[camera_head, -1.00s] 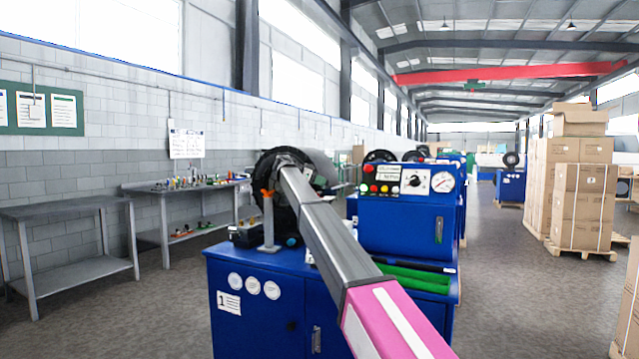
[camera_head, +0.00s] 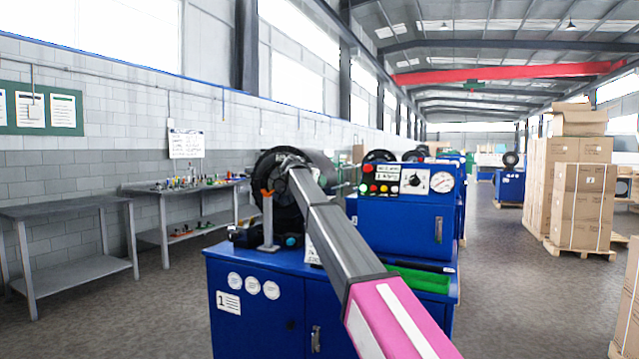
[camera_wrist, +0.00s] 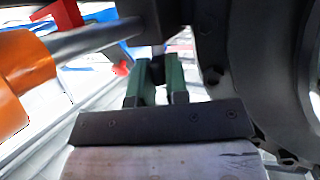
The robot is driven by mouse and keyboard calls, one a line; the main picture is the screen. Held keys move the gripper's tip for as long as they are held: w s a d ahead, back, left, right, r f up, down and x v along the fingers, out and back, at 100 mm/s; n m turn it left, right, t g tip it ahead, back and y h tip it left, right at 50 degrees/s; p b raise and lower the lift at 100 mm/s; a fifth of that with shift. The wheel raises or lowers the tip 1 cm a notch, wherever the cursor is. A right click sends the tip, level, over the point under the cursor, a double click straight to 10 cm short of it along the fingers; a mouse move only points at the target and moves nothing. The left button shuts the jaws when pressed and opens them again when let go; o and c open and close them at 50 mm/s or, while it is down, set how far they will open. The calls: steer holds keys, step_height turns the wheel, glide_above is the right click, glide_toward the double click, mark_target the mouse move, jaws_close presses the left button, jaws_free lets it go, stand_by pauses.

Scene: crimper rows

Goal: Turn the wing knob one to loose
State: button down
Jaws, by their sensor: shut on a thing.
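My gripper, with two green fingers (camera_wrist: 160,82), shows in the wrist view and is shut on a small dark piece, the wing knob (camera_wrist: 158,51). Only a little of the knob shows between and beyond the fingertips, so its turn angle cannot be told. The large black crimper ring (camera_wrist: 285,60) stands close on the right of the fingers. In the head view the black crimper head (camera_head: 268,172) sits on the blue machine marked 1 (camera_head: 262,310). There my own arm hides the fingers and the knob.
A grey rod (camera_wrist: 95,40) and an orange part (camera_wrist: 22,75) lie close left of the fingers. In the head view an orange-topped post (camera_head: 267,225) stands before the crimper head. A blue control box (camera_head: 405,225) is at right. Grey benches (camera_head: 75,210) stand left.

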steer(key=shift+n+t+y, duration=0.4)
steer(key=shift+n, duration=0.1)
steer(key=c, duration=1.4)
jaws_free()
steer(key=shift+c, duration=0.2)
steer(key=shift+s, duration=0.1)
steer(key=v, duration=1)
steer(key=shift+s+a+r, duration=0.15)
steer(key=shift+s+r, duration=0.05)
